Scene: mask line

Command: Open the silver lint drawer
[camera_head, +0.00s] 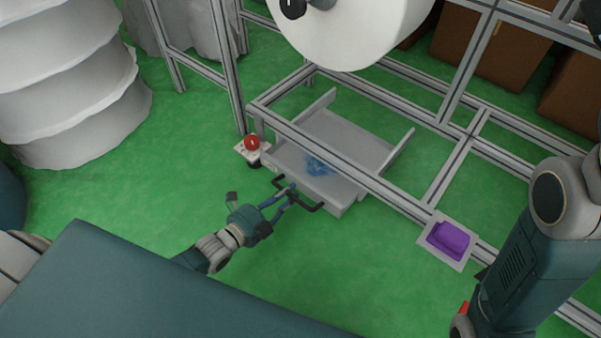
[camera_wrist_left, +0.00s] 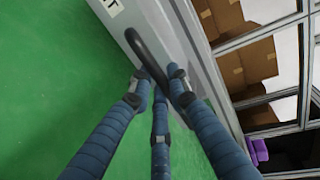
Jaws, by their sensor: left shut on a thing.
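The silver lint drawer (camera_head: 330,188) sits low in the metal frame. It is partly drawn out, with blue lint (camera_head: 318,166) lying inside it. A black bar handle (camera_head: 309,205) is on its front face. My left gripper (camera_head: 287,193) is at the drawer front with its fingers closed around the handle. In the left wrist view the blue fingers (camera_wrist_left: 160,90) meet on the black handle (camera_wrist_left: 147,57), against the grey drawer front (camera_wrist_left: 190,50). My right arm shows at the right edge of the head view, but its gripper fingers cannot be made out.
A red emergency button (camera_head: 252,143) stands just left of the drawer. A purple block in a grey holder (camera_head: 449,240) is on the frame at right. A large white roll (camera_head: 350,30) hangs above. Green floor (camera_head: 300,270) in front of the drawer is clear.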

